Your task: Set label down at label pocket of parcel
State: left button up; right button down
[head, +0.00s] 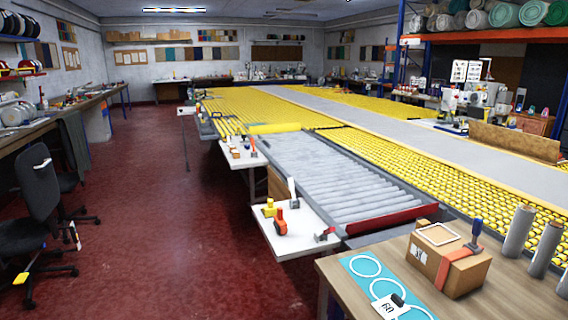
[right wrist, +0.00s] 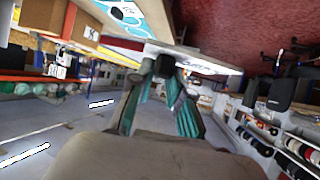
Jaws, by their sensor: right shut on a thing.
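The parcel (head: 470,275) is a brown box on the wooden table at the lower right, also in the right wrist view (right wrist: 83,22). A white rectangular frame (head: 438,234), apparently the label pocket, lies on its top. My right gripper (right wrist: 165,70) shows only in the right wrist view, its fingers closed on a small dark piece. A pale, marked plate (right wrist: 198,67), seen almost edge-on, adjoins that piece and looks like the held label. It appears clear of the parcel. Another white card (head: 388,308) with a black knob lies on the blue mat. My left gripper is out of view.
The blue mat (head: 362,266) with white rings lies left of the parcel. A roller conveyor (head: 335,178) and a white side shelf (head: 290,238) lie beyond the table.

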aim_at(438, 235)
jog(key=z, duration=0.7)
jog(key=i+j+z, duration=0.1)
jog(key=z, duration=0.35)
jog(key=i+j+z, duration=0.1)
jog(key=j+z, duration=0.4)
jog(key=z, duration=0.35)
jog(key=j+z, duration=0.25)
jog(key=z, duration=0.15)
jog(key=i, duration=0.05)
